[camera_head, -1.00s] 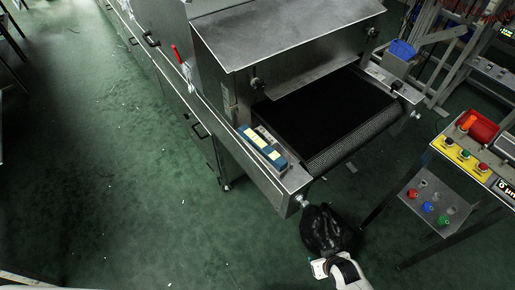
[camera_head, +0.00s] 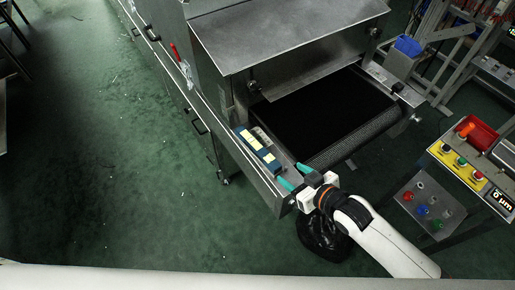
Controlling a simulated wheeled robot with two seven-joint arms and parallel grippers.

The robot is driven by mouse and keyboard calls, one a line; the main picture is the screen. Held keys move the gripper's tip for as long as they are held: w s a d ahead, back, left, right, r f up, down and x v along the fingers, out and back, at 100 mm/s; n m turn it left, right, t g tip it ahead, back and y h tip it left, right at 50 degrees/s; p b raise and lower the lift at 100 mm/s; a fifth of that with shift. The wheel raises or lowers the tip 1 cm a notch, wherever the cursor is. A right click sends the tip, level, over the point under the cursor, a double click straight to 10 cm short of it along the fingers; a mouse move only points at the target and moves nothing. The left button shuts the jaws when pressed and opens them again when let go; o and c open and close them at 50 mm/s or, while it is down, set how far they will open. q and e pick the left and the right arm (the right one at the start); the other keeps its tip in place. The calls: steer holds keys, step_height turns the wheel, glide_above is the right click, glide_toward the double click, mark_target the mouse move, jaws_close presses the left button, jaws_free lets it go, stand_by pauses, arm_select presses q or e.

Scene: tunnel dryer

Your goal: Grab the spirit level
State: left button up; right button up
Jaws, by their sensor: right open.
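The spirit level (camera_head: 248,140), blue with pale yellow patches, lies on the metal side ledge of the dryer, left of the black conveyor belt. My right gripper (camera_head: 295,176) comes in from the lower right over the ledge's front corner. Its two teal fingers are apart and point toward the near end of the level. The gripper is open and empty, a short gap from the level. My left gripper is not in view.
The dryer's hood (camera_head: 290,32) overhangs the belt (camera_head: 325,118) behind the level. A black bag (camera_head: 322,240) sits on the floor below my right arm. A control stand (camera_head: 462,160) with buttons and a red tray is at the right. The green floor at left is clear.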

mark_target(264, 153)
steer(key=shift+w+n+y, duration=0.3)
steer(key=shift+w+y, duration=0.1)
steer(key=shift+w, duration=0.2)
steer(key=p+x, duration=0.1)
steer(key=x, duration=0.5)
steer(key=shift+w, duration=0.1)
steer(key=x, duration=0.3)
steer(key=p+x, duration=0.1)
steer(key=x, duration=0.1)
steer(key=shift+a+r, duration=0.25)
steer(key=shift+a, duration=0.2)
steer(key=shift+w+a+f, duration=0.15)
steer(key=shift+a+f, duration=0.05)
jaws_close()
steer(key=shift+r, duration=0.15)
